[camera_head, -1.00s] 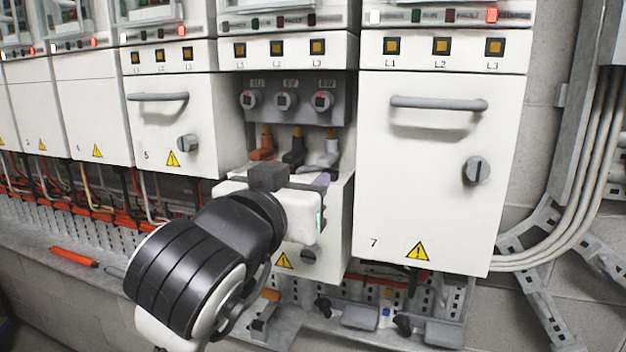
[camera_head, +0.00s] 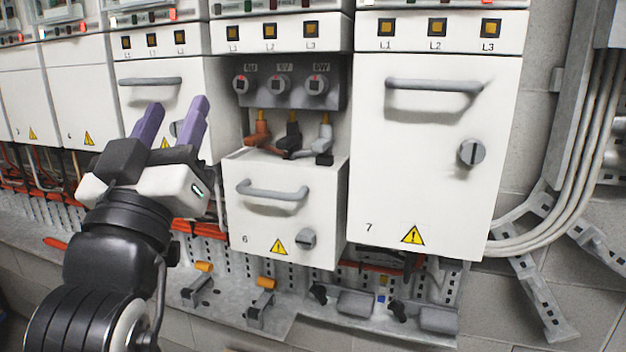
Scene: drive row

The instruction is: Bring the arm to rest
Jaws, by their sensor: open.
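My gripper (camera_head: 174,117) is at the left of the head view, its two purple fingers spread apart and pointing up. Nothing shows between them. It stands in front of the drawer marked 5 (camera_head: 215,140) and overlaps its lower part in the picture. My dark arm reaches up from the bottom left corner. Drawer 6 (camera_head: 262,215), with a grey handle (camera_head: 272,192) and a knob (camera_head: 306,238), is to the right of my gripper and apart from it. Above it, several round fittings (camera_head: 279,84) and cable plugs (camera_head: 292,135) show in the recess.
Cabinet door 7 (camera_head: 425,150) is on the right, closed, with a handle (camera_head: 434,85) and a knob (camera_head: 471,152). Cable pipes (camera_head: 575,170) run along the right wall. A grey ledge (camera_head: 225,310) with clamps and brackets runs below the drawers. Orange cables hang behind my gripper.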

